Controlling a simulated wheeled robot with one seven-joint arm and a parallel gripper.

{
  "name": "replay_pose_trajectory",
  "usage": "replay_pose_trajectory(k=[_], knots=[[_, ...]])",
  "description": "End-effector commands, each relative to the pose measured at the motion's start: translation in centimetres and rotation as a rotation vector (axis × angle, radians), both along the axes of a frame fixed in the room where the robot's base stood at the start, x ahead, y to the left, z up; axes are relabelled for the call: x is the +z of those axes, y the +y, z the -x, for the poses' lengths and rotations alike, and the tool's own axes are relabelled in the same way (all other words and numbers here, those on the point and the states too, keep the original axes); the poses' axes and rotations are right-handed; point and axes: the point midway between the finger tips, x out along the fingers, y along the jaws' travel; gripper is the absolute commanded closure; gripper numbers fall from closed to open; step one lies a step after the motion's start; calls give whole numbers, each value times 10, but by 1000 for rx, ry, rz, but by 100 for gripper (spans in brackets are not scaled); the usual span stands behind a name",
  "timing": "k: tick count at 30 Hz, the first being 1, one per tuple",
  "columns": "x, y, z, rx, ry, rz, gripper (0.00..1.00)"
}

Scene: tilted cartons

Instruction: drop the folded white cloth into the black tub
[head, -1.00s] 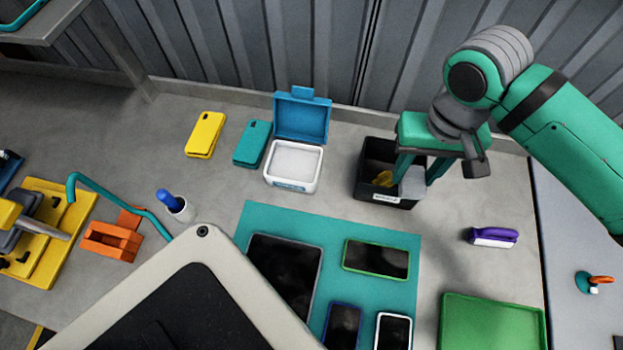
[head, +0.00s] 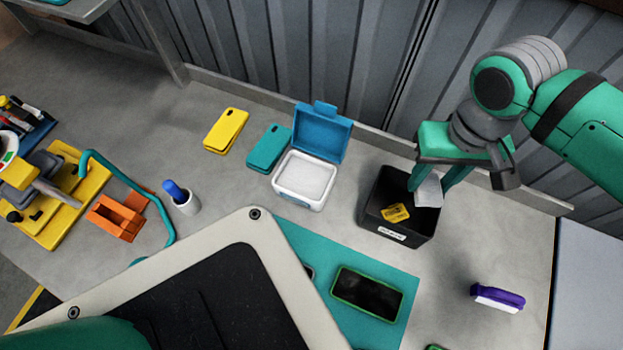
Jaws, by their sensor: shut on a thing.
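The folded white cloth (head: 429,190) is a small pale piece at the back right of the black tub's opening. My gripper (head: 433,183) points down over the tub, shut on the cloth between its two green fingers. The black tub (head: 368,214) stands on the grey bench, open at the top, with a white label on its front wall. A yellow item (head: 396,212) lies inside it. I cannot tell how far the cloth reaches below the rim.
A white box (head: 298,198) with a raised blue lid (head: 320,131) stands left of the tub. A teal mat (head: 330,325) with a green-edged phone (head: 367,293) lies in front. A purple-and-white brush-like item (head: 497,297) lies at right. The corrugated wall is close behind.

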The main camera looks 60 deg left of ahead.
Motion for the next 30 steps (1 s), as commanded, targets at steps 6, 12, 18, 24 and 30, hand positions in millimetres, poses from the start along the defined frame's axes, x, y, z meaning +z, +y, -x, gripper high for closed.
replay_pose_trajectory(k=[6,12,18,24,30], knots=[[-12,0,0,0,1,1,86],[-13,0,0,-1,0,0,86],[-13,0,0,-1,0,0,40],[-13,0,0,-1,0,0,40],[-6,0,0,-2,-1,-2,40]])
